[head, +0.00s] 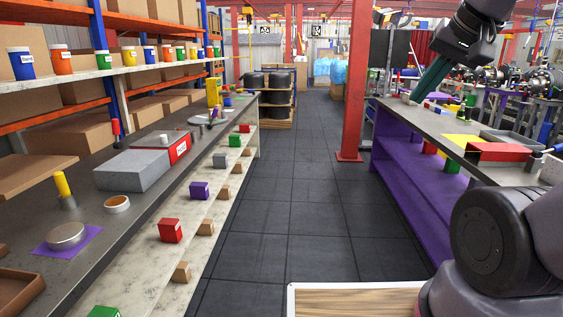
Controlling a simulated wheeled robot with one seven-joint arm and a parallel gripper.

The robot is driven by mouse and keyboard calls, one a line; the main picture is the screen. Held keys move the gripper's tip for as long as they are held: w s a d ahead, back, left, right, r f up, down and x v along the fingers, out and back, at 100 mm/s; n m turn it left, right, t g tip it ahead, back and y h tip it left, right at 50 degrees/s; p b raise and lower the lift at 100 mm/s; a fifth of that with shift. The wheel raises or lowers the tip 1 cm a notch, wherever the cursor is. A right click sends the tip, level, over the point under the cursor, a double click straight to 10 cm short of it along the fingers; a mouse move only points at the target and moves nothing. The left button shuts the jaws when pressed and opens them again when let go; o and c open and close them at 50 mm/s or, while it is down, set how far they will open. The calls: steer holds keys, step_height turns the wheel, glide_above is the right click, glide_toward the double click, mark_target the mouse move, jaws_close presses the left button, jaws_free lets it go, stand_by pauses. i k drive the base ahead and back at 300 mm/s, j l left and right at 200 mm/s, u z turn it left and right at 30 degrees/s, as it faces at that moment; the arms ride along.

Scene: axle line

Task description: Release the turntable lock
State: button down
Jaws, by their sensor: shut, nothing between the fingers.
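My gripper (418,97) is at the upper right, with long dark teal fingers pointing down and left over the far end of the right bench. The fingers look closed together, with nothing seen between them. A flat grey disc (203,119) lies far along the left bench and may be the turntable. A small dark handle-like part is beside it, too small to tell whether it is the lock. A round metal disc (66,235) sits on a purple mat at the near left. My gripper is far from both discs.
The left bench (110,206) holds a grey box (133,169), a red box (180,149), a ring (117,204) and a yellow-topped post (63,185). The right bench (428,122) holds a red box (500,152).

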mark_target(216, 111)
steer(key=i+u, duration=0.15)
steer(key=i, duration=0.45)
steer(key=i+l+u, duration=0.15)
steer(key=i, duration=0.45)
steer(key=i+l+u, duration=0.15)
steer(key=i, duration=0.45)
steer(key=i+u, duration=0.4)
steer(key=i+l+u, duration=0.15)
steer(key=i+u, duration=0.25)
steer(key=i+l+u, duration=0.25)
steer(key=i+u, duration=0.15)
